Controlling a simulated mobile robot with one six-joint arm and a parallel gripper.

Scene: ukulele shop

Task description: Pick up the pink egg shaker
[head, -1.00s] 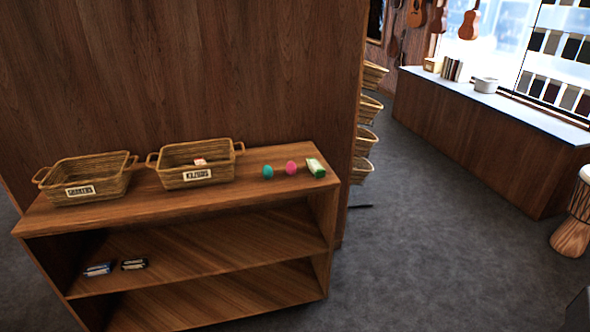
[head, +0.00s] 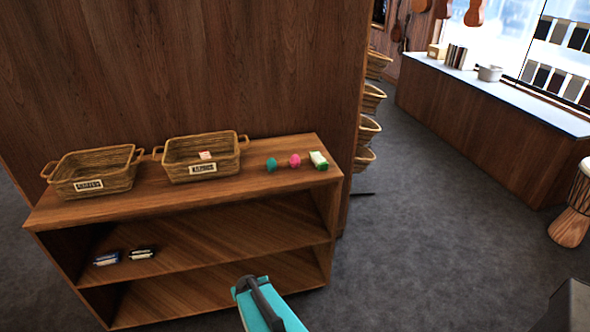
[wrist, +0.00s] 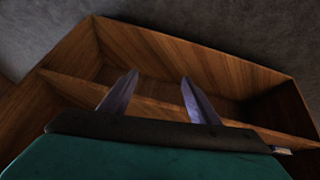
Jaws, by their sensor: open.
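The pink egg shaker (head: 295,160) stands on the top of the wooden shelf unit (head: 255,187), near its right end, in the head view. A teal egg shaker (head: 271,164) is just to its left. In the head view only a teal part of my arm shows at the bottom, in front of the unit and below the egg. The egg is not in the wrist view.
Two labelled wicker baskets (head: 95,172) (head: 203,157) stand on the left and middle of the top. Small dark boxes (head: 107,258) lie on the shelf below. A tall wood panel (head: 190,65) rises behind. Grey floor (head: 425,230) is free to the right.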

